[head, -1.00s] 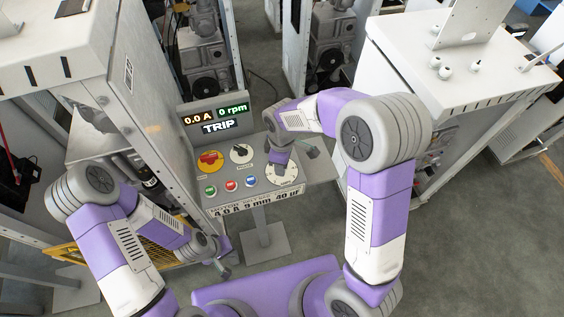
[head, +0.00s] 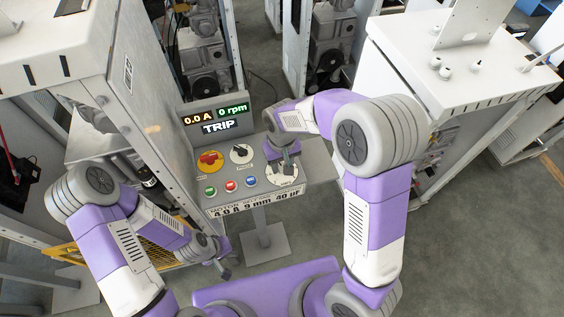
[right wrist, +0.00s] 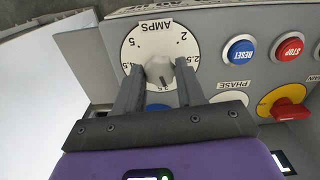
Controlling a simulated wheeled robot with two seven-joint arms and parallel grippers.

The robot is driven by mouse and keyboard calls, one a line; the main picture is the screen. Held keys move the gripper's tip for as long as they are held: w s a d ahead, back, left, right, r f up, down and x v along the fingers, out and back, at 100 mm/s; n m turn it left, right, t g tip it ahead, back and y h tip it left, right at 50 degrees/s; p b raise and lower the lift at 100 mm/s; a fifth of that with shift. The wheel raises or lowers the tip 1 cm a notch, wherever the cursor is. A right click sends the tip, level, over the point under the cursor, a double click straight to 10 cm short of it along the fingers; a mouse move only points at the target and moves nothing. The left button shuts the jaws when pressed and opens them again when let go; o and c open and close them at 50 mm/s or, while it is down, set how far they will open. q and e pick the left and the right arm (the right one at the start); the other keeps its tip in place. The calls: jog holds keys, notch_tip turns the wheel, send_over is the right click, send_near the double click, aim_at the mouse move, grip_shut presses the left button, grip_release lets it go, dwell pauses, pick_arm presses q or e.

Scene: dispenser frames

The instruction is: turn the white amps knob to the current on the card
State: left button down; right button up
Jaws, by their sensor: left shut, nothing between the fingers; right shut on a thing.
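The white amps dial (head: 284,179) is at the right end of the panel in the head view. In the right wrist view the dial (right wrist: 137,42) appears upside down, with its AMPS label and numbers around the rim. The pale amps knob (right wrist: 172,76) sits between the fingers of my right gripper (right wrist: 171,72), which is shut on it. My right gripper (head: 288,163) hides the knob in the head view. I cannot read the knob's setting. The card (head: 255,204) on the front edge appears to read 4.0 A, 9 mm, 40 µF.
A red and yellow main switch (head: 210,160), a phase knob (head: 241,153) and green, red and blue buttons share the panel. The display (head: 217,118) reads 0.0 A, 0 rpm, TRIP. A tall cabinet (head: 150,100) stands close on the left, a white cabinet (head: 440,70) on the right.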

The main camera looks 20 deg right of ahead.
aim_at(282, 166)
jog(key=m, duration=0.5)
jog(key=shift+w+r+m+p, duration=0.1)
jog(key=shift+r+m+p, duration=0.05)
jog(key=shift+m+p, duration=0.2)
jog(key=m+p, duration=0.2)
jog(key=m, duration=0.4)
jog(key=shift+m, duration=0.25)
jog(key=o, duration=1)
notch_tip(282, 166, up, 7)
jog(key=shift+r+p, duration=0.2)
jog(key=shift+p, duration=0.2)
